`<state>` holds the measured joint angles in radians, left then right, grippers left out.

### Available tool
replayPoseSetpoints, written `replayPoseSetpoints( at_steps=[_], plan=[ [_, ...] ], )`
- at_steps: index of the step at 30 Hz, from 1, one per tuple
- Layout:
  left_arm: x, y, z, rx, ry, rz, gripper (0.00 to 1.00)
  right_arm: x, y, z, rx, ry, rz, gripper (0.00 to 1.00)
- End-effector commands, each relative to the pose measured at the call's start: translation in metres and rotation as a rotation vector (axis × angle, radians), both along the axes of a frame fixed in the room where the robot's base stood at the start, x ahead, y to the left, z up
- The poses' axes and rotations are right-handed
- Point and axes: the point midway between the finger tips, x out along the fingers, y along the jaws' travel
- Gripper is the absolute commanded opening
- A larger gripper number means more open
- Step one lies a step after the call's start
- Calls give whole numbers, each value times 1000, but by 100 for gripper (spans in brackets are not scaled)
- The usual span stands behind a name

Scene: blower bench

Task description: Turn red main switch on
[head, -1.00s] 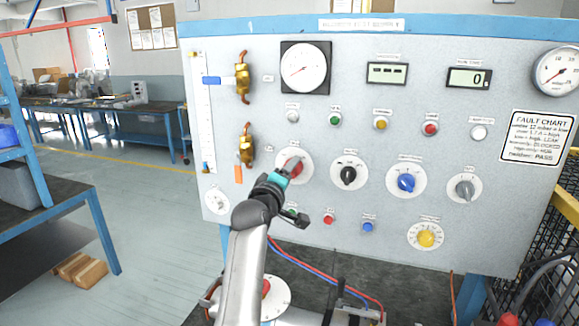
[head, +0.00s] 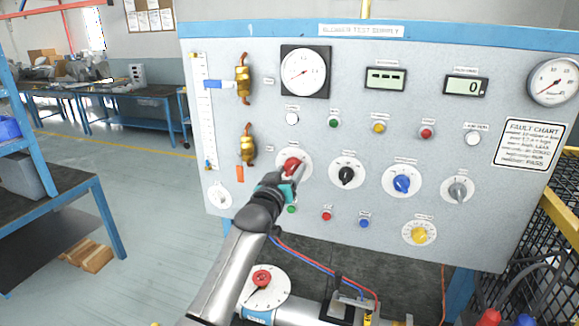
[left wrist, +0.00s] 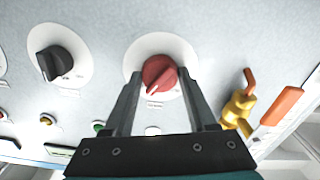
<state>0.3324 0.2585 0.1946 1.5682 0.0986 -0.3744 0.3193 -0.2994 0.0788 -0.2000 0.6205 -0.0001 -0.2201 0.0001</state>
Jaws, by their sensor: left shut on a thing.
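The red main switch (head: 291,165) is a red rotary knob on a round white plate, at the left of the upper knob row on the grey panel. My left gripper (head: 284,180) reaches it from below and hides the lower part of its plate. In the left wrist view the red knob (left wrist: 159,72) sits between the two fingers of my left gripper (left wrist: 159,82), which is shut on it. Its white pointer mark points to the lower left in that view. The small label below it there is too blurred to read. My right gripper is not in view.
A black knob (head: 347,173) and a blue knob (head: 401,183) are to the right. Brass valves (head: 248,146) stick out at the left. A red knob on a round plate (head: 262,279) is on the bench below.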

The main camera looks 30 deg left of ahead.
Motion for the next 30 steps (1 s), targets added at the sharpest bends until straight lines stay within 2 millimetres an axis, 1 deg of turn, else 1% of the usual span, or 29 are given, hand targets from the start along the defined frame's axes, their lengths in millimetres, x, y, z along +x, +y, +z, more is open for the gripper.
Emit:
replayPoseSetpoints(
  at_steps=[1,6,12,18,30],
  plan=[
    [0,0,1,36,10,0,2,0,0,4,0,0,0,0],
    [0,0,1,134,34,0,2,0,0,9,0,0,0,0],
    [0,0,0,209,50,0,2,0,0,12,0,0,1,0],
    [0,0,0,242,58,0,2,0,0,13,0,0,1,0],
    [0,0,0,249,60,0,2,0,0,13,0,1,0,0]
  ],
)
